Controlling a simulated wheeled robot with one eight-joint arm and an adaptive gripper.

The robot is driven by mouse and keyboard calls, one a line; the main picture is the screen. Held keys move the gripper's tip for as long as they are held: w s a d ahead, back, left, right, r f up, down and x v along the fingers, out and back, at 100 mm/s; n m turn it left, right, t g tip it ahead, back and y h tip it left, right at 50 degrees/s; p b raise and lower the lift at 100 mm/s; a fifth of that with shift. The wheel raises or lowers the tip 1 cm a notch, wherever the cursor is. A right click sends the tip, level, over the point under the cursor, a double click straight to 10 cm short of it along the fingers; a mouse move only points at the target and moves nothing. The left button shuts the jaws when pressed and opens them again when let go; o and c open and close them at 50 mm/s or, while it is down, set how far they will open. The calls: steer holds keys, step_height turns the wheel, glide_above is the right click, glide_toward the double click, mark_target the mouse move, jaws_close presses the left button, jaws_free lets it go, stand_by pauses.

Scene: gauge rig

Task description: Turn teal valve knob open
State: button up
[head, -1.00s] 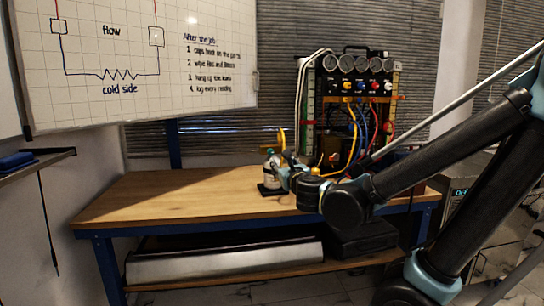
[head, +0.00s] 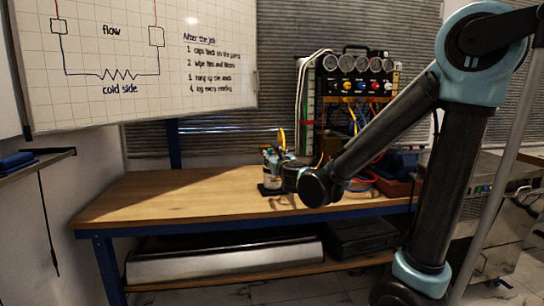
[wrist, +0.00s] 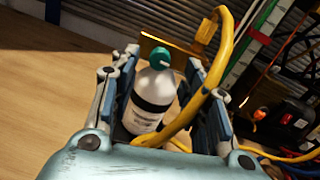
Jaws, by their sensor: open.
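The teal valve knob (wrist: 160,58) tops a white cylinder (wrist: 150,100) with a dark band and a label. In the wrist view my gripper (wrist: 163,68) is open, with one finger left of the cylinder's upper part and the other to the right. The knob lies between the fingertips. I cannot tell whether either finger touches. In the head view the cylinder (head: 267,179) stands upright on a dark base (head: 266,190) on the bench, partly hidden by my gripper (head: 275,160).
A yellow hose (wrist: 188,112) curves close by the right finger. The gauge panel (head: 357,85) with its coloured hoses stands behind on the right. The wooden bench top (head: 170,195) is clear to the left. A blue and red device (head: 400,170) sits at the right end.

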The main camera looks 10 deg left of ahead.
mark_target(271, 153)
steer(key=shift+x, duration=2.25)
jaws_close()
